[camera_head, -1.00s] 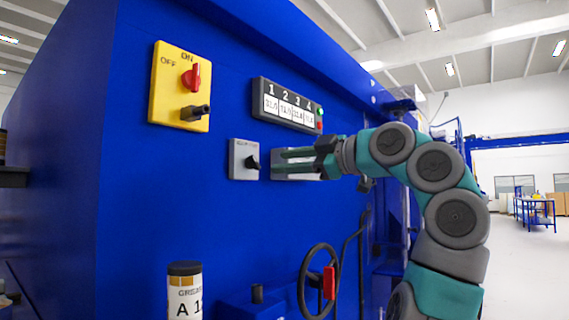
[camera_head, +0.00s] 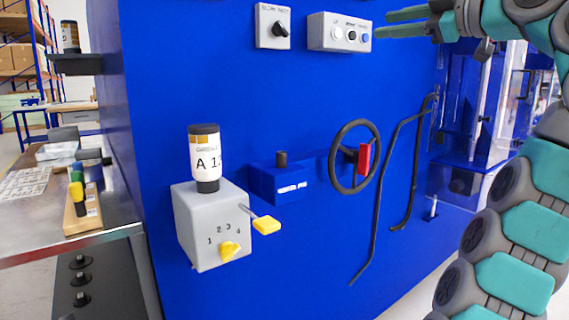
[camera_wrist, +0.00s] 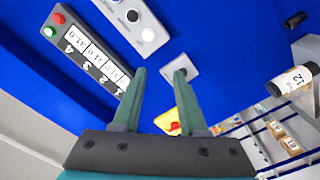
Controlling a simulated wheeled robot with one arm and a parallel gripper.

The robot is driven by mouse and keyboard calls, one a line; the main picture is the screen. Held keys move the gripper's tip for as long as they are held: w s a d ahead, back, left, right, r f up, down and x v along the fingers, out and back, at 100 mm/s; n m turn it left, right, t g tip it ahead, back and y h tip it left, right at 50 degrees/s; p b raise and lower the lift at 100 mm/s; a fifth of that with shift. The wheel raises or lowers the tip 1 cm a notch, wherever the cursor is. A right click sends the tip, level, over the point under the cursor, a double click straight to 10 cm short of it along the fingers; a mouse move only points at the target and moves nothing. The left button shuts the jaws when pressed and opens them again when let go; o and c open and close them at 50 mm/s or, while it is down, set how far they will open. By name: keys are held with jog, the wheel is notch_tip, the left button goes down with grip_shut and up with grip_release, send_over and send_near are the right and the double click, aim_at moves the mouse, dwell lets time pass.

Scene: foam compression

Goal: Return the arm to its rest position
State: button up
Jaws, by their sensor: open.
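My gripper (camera_head: 402,22) is at the top right of the head view, in front of the blue machine (camera_head: 300,110). Its two green fingers point left, just right of a grey button box (camera_head: 340,33) with a row of round buttons. In the wrist view my gripper (camera_wrist: 160,75) has its fingers apart with nothing held between them. Beyond the fingertips there are a grey switch plate (camera_wrist: 180,68), the button box (camera_wrist: 140,18) and a numbered display panel (camera_wrist: 88,50). My arm bends down the right side of the head view.
A handwheel (camera_head: 355,157) with a red handle and black bent bars (camera_head: 395,165) stand out from the machine. A grey box (camera_head: 205,245) with yellow levers carries a labelled canister (camera_head: 205,160). A cluttered bench (camera_head: 60,225) is at left. Clear guards (camera_head: 465,110) are at right.

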jog(key=w+a+f+m+g, duration=0.2)
jog(key=a+f+m+g, duration=0.15)
jog(key=f, duration=0.25)
jog(key=w+a+f+m+g, duration=0.2)
jog(key=a+f+m, duration=0.2)
jog(key=f+m, duration=0.1)
jog(key=s+a+f+m+g+h, duration=0.25)
jog(key=s+f, duration=0.25)
jog(key=f, duration=0.4)
jog(key=s+a+f+m+g+h, duration=0.15)
jog(key=s+a+f, duration=0.25)
jog(key=f, duration=0.6)
jog(key=s+d+f+m+g+h, duration=0.1)
jog(key=s+d+f+g+h, duration=0.1)
jog(key=s+f, duration=0.8)
jog(key=s+d+f+m+g+h, duration=0.1)
jog(key=s+d+f, duration=0.3)
jog(key=s+f, duration=0.6)
jog(key=s+d+f+m+g+h, duration=0.2)
jog(key=s+d+f+g+h, duration=0.1)
jog(key=s+f, duration=0.7)
jog(key=shift+s+d+f+g+h, duration=0.15)
jog(key=shift+s+d+g+h, duration=0.25)
jog(key=shift+s, duration=0.8)
